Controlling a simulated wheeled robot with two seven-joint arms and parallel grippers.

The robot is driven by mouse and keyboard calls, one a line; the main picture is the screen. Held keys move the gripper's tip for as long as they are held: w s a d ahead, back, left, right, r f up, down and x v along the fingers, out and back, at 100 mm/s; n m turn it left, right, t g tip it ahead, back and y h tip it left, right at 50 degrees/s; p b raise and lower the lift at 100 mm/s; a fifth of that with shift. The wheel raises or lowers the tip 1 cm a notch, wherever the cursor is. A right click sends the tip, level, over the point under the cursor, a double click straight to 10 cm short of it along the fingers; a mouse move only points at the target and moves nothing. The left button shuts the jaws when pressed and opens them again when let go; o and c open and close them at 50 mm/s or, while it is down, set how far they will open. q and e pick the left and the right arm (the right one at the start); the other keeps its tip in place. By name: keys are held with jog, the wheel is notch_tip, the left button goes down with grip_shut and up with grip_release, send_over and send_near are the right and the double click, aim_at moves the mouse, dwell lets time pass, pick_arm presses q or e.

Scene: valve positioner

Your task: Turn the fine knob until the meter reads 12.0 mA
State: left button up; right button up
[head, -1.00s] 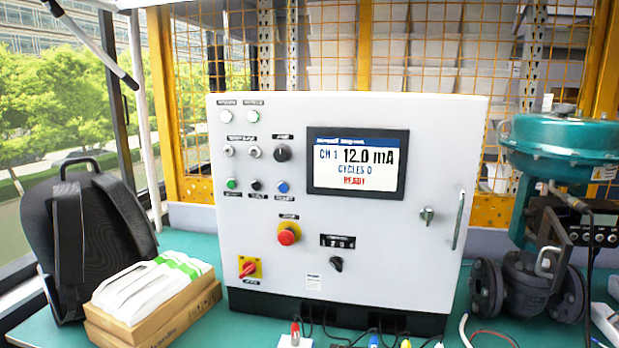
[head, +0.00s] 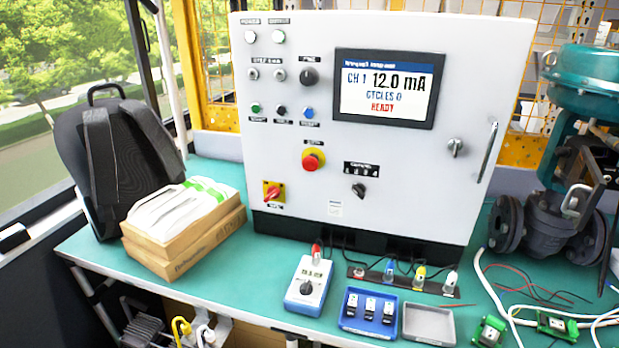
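The fine knob (head: 309,76) is a round black knob under a small label, in the upper middle of the white control cabinet (head: 440,200). The meter screen (head: 385,88) is to its right and reads "CH 1 12.0 mA", "CYCLES 0" and "READY" in red. A handheld white and blue meter (head: 308,285) with a black dial stands on the bench in front of the cabinet; its small display is too blurred to read surely. Neither of my grippers is in view, and nothing touches the knob.
A red emergency button (head: 311,160) and a red-yellow switch (head: 272,191) are on the cabinet. On the green bench (head: 225,290) are boxes (head: 185,250), a backpack (head: 112,165), a blue tray (head: 369,325), a grey tray (head: 428,324), loose wires and a teal valve actuator (head: 585,85).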

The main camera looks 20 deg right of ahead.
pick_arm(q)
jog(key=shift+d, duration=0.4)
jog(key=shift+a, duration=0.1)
